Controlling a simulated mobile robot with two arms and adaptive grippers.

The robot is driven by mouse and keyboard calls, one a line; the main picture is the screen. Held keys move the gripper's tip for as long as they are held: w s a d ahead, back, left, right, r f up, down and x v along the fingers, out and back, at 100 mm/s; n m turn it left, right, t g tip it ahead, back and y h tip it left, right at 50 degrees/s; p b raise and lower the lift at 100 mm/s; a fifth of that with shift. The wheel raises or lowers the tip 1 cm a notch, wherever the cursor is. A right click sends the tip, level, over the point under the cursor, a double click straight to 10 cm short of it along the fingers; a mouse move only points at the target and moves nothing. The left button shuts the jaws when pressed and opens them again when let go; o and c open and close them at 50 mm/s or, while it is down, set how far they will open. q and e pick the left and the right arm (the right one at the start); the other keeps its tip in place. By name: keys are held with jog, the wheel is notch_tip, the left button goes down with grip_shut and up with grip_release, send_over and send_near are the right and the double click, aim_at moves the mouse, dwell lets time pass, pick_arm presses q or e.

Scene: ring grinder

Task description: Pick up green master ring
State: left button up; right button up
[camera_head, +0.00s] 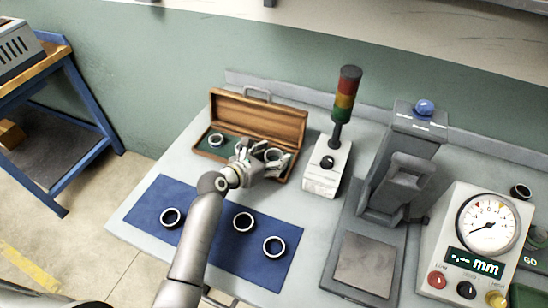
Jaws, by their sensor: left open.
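An open wooden case (289,119) with a green lining stands at the back of the table. One metallic ring (216,140) lies in its left part. A second ring (274,155) is in its right part, at my left gripper's fingers. I cannot tell from colour which ring is the green master ring. My left gripper (268,157) reaches over the case's front edge with its fingers open. The fingers are beside or around the second ring; I cannot tell whether they touch it. The gripper partly hides the case's inside. My right gripper is not in view.
A blue mat (146,207) in front holds several dark-rimmed rings (243,222). Right of the case stand a signal tower (345,95) on a white box, a grey press-like stand (398,185) and a dial gauge unit (487,222). Another ring (521,191) lies at the far right.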

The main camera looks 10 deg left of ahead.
pick_arm(q)
jog(key=shift+s, duration=0.1)
jog(key=c, duration=0.9)
